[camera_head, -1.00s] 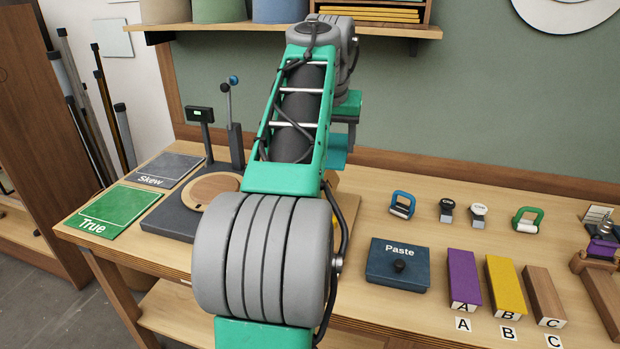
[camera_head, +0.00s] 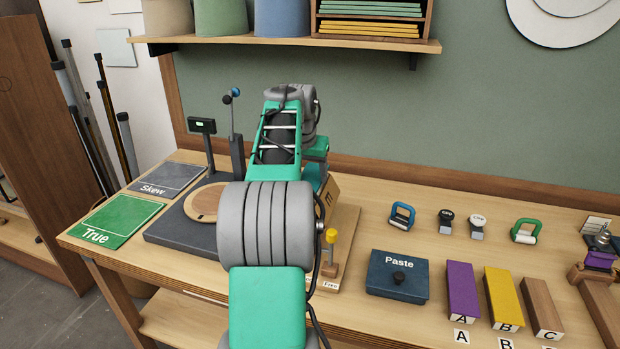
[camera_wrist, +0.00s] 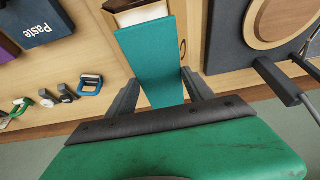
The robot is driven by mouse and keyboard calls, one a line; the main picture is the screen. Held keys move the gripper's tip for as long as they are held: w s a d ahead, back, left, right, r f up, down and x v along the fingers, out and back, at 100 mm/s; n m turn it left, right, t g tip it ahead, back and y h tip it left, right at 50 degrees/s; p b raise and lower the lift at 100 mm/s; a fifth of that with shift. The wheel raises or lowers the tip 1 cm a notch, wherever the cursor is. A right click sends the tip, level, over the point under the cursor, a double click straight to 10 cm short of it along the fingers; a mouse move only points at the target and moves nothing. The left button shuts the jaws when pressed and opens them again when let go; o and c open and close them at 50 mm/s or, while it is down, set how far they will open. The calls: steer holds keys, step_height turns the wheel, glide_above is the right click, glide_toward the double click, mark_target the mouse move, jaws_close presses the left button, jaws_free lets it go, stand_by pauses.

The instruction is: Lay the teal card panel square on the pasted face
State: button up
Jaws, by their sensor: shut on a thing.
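The teal card panel (camera_wrist: 152,62) is in my gripper (camera_wrist: 160,80), between the two dark fingers in the wrist view. Its far end lies over or just in front of a pale-topped block with a dark edge (camera_wrist: 140,14) on a wooden fixture. I cannot tell whether panel and block touch, and the panel hides much of what lies beneath it. The pasted face cannot be clearly made out. In the head view my arm hides the gripper and most of the wooden fixture (camera_head: 331,196), whose yellow-knobbed lever (camera_head: 330,250) shows at right.
A dark base with a round wooden disc (camera_head: 203,203) and upright levers (camera_head: 235,130) stands left of the fixture. Green True (camera_head: 112,218) and grey Skew (camera_head: 165,180) mats lie further left. The Paste box (camera_head: 397,278) and coloured blocks (camera_head: 462,290) stand to the right.

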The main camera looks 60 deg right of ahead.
steer(key=shift+s+f, duration=0.1)
steer(key=shift+f, duration=0.95)
steer(key=o, duration=1.5)
steer(key=shift+r, duration=0.15)
